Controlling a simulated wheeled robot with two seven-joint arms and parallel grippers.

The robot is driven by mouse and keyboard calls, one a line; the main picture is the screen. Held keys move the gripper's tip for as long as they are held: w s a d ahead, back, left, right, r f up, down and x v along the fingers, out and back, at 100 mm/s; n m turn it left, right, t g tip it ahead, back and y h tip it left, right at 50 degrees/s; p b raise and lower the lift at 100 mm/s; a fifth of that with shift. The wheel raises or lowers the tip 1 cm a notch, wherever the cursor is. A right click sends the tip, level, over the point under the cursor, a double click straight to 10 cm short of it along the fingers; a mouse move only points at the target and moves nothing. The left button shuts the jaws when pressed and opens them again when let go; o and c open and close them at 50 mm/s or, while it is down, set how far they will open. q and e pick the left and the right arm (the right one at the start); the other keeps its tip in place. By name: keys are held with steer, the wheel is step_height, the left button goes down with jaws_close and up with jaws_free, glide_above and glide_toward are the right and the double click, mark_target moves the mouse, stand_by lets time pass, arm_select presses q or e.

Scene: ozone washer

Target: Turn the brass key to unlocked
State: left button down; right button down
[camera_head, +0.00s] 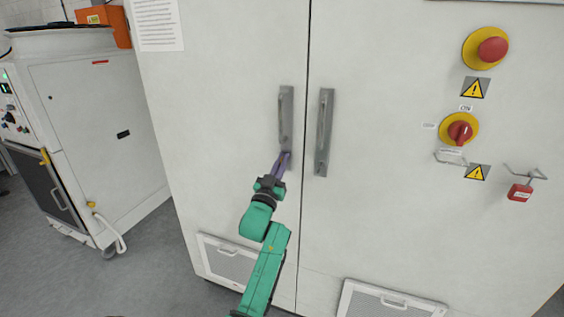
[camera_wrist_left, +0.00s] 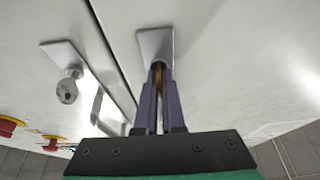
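The tall light-grey cabinet has two doors, each with a metal handle. The left door's handle (camera_head: 286,118) has its lower end at my left gripper (camera_head: 284,158). In the left wrist view, the purple fingers of my left gripper (camera_wrist_left: 160,78) reach the end of that handle plate (camera_wrist_left: 152,42). A thin strip of the brass key (camera_wrist_left: 158,76) shows between the fingers, which look closed on it. The rest of the key is hidden by the fingers, so its turn angle cannot be read. My right gripper is in neither view.
The right door's handle (camera_head: 324,132) is close on the right, with a round lock (camera_wrist_left: 67,90) on its plate. Further right are a red emergency button (camera_head: 492,49), a red rotary switch (camera_head: 460,132) and a red padlock (camera_head: 520,192). Another machine (camera_head: 98,130) stands left.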

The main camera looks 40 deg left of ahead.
arm_select(q)
steer(key=shift+m, duration=0.5)
steer(key=m+h, duration=0.2)
steer(key=m, duration=0.1)
steer(key=m+h, duration=0.2)
steer(key=m, duration=0.1)
steer(key=m+h+p, duration=0.1)
steer(key=m, duration=0.2)
steer(key=m+h+p, duration=0.1)
steer(key=m+h, duration=0.1)
steer(key=m, duration=0.2)
steer(key=shift+d+m+g, duration=0.1)
steer(key=shift+m+g, duration=0.2)
steer(key=shift+g, duration=0.1)
steer(key=m+g+p, duration=0.1)
steer(key=m, duration=0.1)
steer(key=m+h+p, duration=0.1)
steer(key=m, duration=0.2)
steer(key=shift+m+g+p, duration=0.3)
steer(key=shift+g+p, duration=0.05)
steer(key=shift+g, duration=0.05)
steer(key=shift+f+m+g+p, duration=0.1)
steer(key=shift+m+g+p, duration=0.4)
steer(key=shift+m, duration=0.6)
steer(key=c, duration=1)
jaws_free()
